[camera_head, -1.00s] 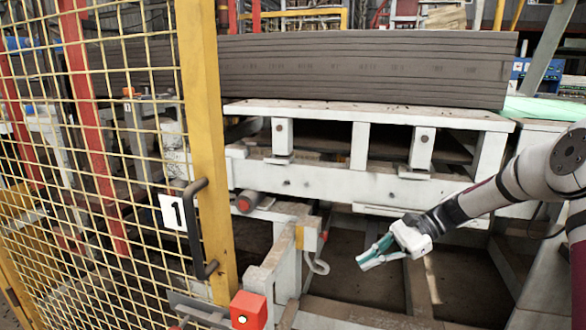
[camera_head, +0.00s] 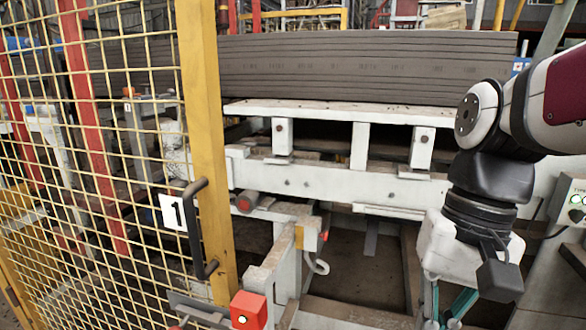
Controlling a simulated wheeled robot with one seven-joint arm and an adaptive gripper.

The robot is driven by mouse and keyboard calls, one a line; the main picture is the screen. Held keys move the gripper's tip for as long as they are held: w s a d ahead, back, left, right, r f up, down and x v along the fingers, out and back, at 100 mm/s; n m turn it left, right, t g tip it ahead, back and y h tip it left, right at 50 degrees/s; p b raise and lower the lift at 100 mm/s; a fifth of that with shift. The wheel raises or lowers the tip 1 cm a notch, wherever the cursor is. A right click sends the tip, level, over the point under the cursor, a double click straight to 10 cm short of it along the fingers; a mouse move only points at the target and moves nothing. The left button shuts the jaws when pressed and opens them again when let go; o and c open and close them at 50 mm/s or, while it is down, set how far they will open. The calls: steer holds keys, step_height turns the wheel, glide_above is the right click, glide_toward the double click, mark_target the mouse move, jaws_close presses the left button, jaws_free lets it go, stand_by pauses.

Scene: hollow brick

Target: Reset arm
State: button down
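My gripper (camera_head: 449,312) is at the lower right, hanging downward from my bent arm. Its white body shows in front of the machine frame, and its teal fingers run down to the bottom edge of the picture. The fingertips are cut off or barely in view, so I cannot tell how wide they stand. Nothing held shows in the visible part. My arm comes in from the right edge, with its maroon and white link level and the wrist pointing down.
A yellow mesh gate (camera_head: 208,150) with a black handle (camera_head: 196,230) stands at the left. A white machine frame (camera_head: 330,182) carries stacked grey slabs (camera_head: 330,68). A red box (camera_head: 248,310) sits low in front. A control box (camera_head: 572,205) is at the right edge.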

steer(key=s+d+f+n+t+h, duration=0.2)
steer(key=s+d+n, duration=0.1)
steer(key=s, duration=0.9)
step_height(320, 180, up, 28)
steer(key=t+p, duration=0.4)
steer(key=p, duration=2.2)
steer(key=shift+w+d+f, duration=0.25)
steer(key=shift+d, duration=0.2)
